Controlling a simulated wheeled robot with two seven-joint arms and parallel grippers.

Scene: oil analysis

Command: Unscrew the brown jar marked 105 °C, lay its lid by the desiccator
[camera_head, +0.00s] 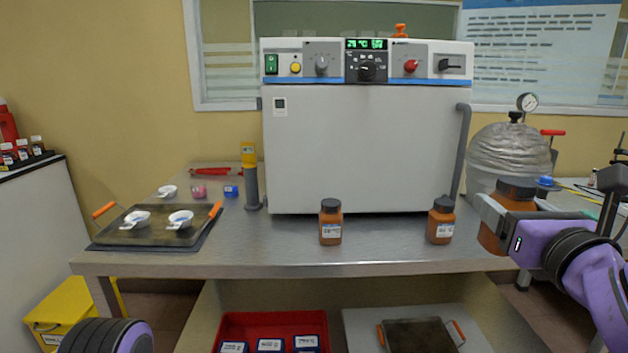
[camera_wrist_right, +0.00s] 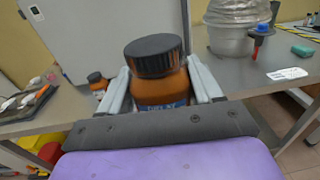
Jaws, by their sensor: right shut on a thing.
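A brown jar with a black lid (camera_head: 515,188) is between the fingers of my right gripper (camera_head: 492,212), at the right of the bench. In the right wrist view the jar (camera_wrist_right: 160,88) is upright, lid on, with the fingers either side of its body. Its label is mostly hidden and unreadable. Two more lidded brown jars, one in the middle (camera_head: 330,222) and one farther right (camera_head: 440,220), stand on the bench; their label text is too small to read. The desiccator (camera_head: 508,150), a silvery vessel with a gauge, stands behind the held jar. My left gripper is out of view.
A large white oven (camera_head: 365,145) fills the back of the bench (camera_head: 280,252). A tray with white dishes (camera_head: 155,238) lies at left. A red bin (camera_head: 232,326) and another tray are on the shelf below. The bench front between tray and middle jar is clear.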

